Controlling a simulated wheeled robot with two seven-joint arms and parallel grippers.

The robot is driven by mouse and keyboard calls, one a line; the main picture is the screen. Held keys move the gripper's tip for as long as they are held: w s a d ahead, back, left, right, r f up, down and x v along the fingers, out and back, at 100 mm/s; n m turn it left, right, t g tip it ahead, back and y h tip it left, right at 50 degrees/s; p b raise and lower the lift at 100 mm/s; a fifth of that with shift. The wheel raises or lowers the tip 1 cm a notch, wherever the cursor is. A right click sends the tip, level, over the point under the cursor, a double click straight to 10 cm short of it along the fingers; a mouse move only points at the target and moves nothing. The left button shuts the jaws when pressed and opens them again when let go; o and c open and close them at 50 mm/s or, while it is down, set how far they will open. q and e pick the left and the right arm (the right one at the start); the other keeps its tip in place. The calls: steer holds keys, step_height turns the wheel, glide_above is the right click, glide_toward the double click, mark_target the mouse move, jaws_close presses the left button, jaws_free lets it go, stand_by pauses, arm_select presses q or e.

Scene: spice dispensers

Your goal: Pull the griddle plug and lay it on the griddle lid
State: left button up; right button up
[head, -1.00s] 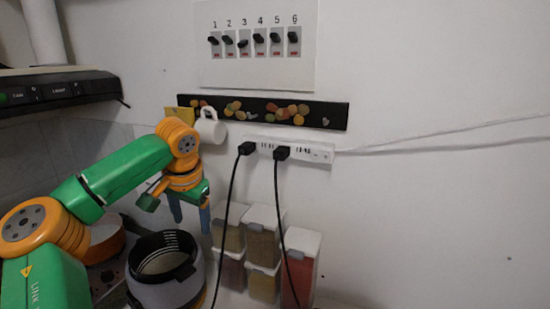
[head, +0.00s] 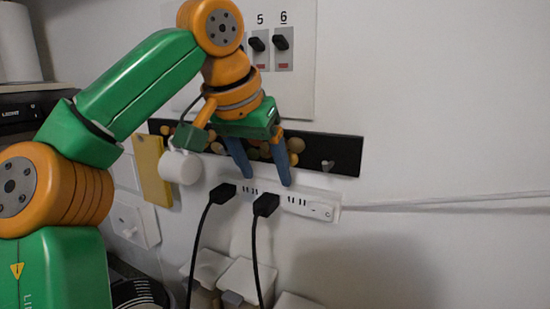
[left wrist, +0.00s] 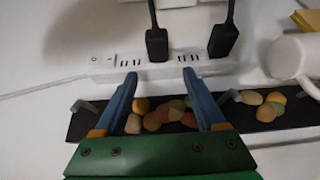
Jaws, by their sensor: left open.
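Two black plugs sit in the white power strip (head: 322,210) on the wall, the left plug (head: 222,192) and the right plug (head: 266,205), each with a black cord hanging down. I cannot tell which is the griddle's. My left gripper (head: 268,180) is open and empty, fingers pointing down in front of the wall, just above the right plug. In the left wrist view, upside down, that same plug (left wrist: 156,43) lies beyond and between the open fingertips (left wrist: 159,74), apart from them. The other plug (left wrist: 223,40) is to its right. No griddle lid is identifiable. My right gripper is out of view.
A dark strip (head: 342,155) with colored pebble-like pieces and hooks is behind the fingers. A white mug (head: 180,167) hangs close left of my gripper. Switches (head: 282,42) are above, container lids (head: 248,278) below. The wall to the right is bare.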

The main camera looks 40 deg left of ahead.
mark_target(267, 197)
arm_select(q)
steer(key=s+f, duration=0.1)
steer(key=f, duration=0.2)
steer(key=shift+s+d, duration=0.35)
steer(key=shift+s, duration=0.05)
steer(key=shift+w+f, duration=0.1)
steer(key=shift+f, duration=0.2)
steer(key=shift+w+a+f, duration=0.2)
steer(key=shift+w+f, duration=0.05)
steer(key=shift+w, duration=0.2)
steer(key=shift+w+a+f, duration=0.2)
steer(key=shift+w+f, duration=0.05)
steer(key=shift+w, duration=0.4)
steer(key=shift+s+d, duration=0.1)
steer(key=shift+s, duration=0.15)
steer(key=c, duration=0.6)
steer(key=shift+r, duration=0.1)
jaws_close()
steer(key=shift+c, duration=0.7)
jaws_free()
jaws_close()
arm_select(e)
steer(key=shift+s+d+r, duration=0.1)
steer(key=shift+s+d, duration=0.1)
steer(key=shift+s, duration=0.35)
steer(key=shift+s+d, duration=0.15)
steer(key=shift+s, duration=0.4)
